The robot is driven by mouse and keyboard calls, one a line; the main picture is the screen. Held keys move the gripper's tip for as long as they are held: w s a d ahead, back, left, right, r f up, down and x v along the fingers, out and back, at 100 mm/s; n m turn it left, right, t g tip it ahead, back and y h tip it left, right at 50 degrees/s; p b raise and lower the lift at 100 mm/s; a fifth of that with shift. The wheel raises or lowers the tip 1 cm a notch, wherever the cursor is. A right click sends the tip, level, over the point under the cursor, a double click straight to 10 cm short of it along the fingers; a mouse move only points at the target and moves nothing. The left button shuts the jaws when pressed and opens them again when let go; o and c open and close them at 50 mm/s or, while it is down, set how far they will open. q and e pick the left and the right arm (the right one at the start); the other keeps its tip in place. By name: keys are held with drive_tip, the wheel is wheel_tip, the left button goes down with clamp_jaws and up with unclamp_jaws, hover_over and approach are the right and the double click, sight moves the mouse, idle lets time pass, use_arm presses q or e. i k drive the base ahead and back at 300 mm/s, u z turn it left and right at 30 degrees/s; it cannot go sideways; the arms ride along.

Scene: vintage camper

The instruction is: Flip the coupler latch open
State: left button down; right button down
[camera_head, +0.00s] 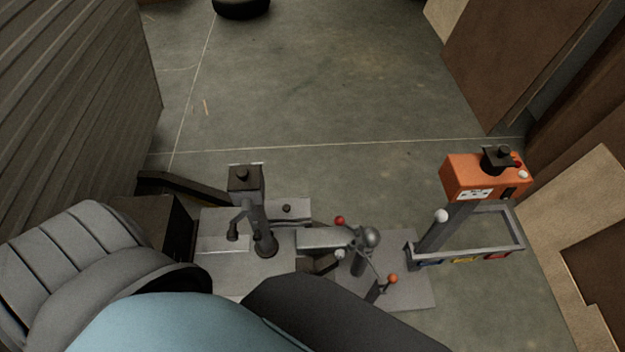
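A grey coupler arm (325,238) reaches right from a flat grey plate (222,262) toward a round grey ball-shaped part (370,238) on a short post. A small red knob (340,220) sits at the upper side of this joint, on what may be the latch lever. An orange knob (392,279) tops another thin lever at the lower right of the post. I cannot tell for sure which lever is the latch, nor how far it is raised. Neither of my grippers shows, and nothing is seen touching the coupler.
A dark upright jack post (258,215) stands on the plate. An orange control box (487,176) on a slanted post rises at the right above a grey frame (508,230). Large rounded grey and pale blue shapes cover the bottom left.

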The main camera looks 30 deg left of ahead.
sight(339, 221)
drive_tip(key=u, duration=1.3)
drive_tip(key=k, duration=0.8)
drive_tip(key=z, duration=1.35)
drive_tip(key=i, duration=0.5)
